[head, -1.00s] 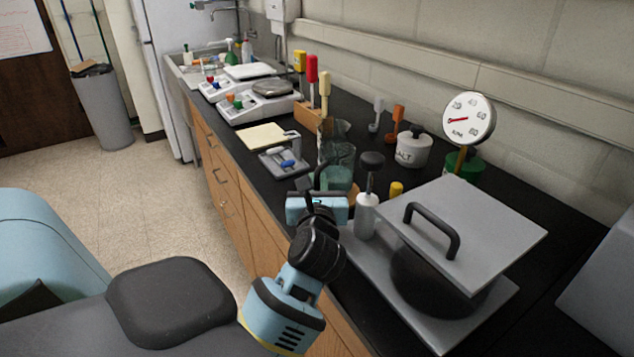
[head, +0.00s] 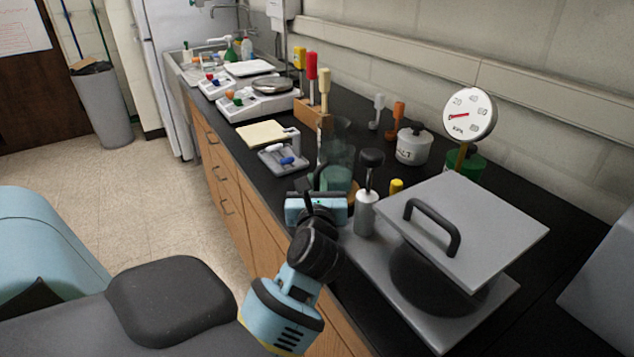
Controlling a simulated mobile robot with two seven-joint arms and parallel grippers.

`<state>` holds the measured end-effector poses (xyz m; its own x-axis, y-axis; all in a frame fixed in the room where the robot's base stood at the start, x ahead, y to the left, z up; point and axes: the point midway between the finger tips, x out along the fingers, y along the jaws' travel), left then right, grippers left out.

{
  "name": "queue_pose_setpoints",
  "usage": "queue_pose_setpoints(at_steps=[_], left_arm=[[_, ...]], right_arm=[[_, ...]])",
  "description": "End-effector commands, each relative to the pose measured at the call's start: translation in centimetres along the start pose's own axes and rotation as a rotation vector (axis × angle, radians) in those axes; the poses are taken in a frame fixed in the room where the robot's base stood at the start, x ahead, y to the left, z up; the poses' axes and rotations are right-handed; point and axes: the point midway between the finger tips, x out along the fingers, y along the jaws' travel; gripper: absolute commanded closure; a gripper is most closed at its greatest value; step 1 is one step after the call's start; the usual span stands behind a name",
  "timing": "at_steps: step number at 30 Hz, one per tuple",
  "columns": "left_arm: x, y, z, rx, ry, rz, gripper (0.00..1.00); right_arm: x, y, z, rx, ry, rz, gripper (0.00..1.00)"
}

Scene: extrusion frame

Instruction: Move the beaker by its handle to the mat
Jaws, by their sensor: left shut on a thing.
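The beaker (head: 338,178) is clear glass with a greenish tint and stands out beyond my left gripper, near the counter's front edge. Its outline is faint and its base is partly hidden by the gripper. My left gripper (head: 318,186) is at the near side of the beaker, with its dark fingers shut on the beaker's handle. The handle is mostly hidden by the fingers. I cannot tell whether the beaker touches the counter. A brown-orange piece (head: 354,192) shows just right of the beaker; I cannot tell if it is the mat. My right gripper is not in view.
Right of the gripper are a grey bottle (head: 365,214) and a large grey plate with a black handle (head: 480,222). Behind stand a white salt jar (head: 413,147) and a dial gauge (head: 469,114). A grey tray (head: 284,157), wooden tool block and balances lie farther left.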

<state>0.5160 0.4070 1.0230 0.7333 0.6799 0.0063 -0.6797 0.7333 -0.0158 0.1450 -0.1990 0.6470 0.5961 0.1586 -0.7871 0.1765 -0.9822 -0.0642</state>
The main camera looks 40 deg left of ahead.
Motion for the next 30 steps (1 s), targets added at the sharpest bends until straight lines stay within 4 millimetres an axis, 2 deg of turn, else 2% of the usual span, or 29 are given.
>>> queue_pose_setpoints(at_steps=[6, 7, 12, 13, 23, 30], left_arm=[[0.0, 0.0, -0.3, 0.0, -0.001, 0.0, 1.0], [0.0, 0.0, -0.3, 0.0, -0.001, 0.0, 0.87], [0.0, 0.0, -0.2, -0.001, -0.001, 0.0, 0.65], [0.0, 0.0, -0.2, -0.001, -0.001, 0.0, 0.63], [-0.2, 0.0, -0.4, 0.0, 0.002, 0.0, 0.63], [-3.6, 0.0, -0.6, 0.0, 0.005, -0.001, 0.63]], right_arm=[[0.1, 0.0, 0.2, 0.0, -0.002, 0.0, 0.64], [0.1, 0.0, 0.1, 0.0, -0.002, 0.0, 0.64], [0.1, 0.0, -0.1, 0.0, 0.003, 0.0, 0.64], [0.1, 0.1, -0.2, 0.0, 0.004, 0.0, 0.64], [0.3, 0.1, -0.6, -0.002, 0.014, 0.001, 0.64], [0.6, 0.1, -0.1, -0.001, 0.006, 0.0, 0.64]])
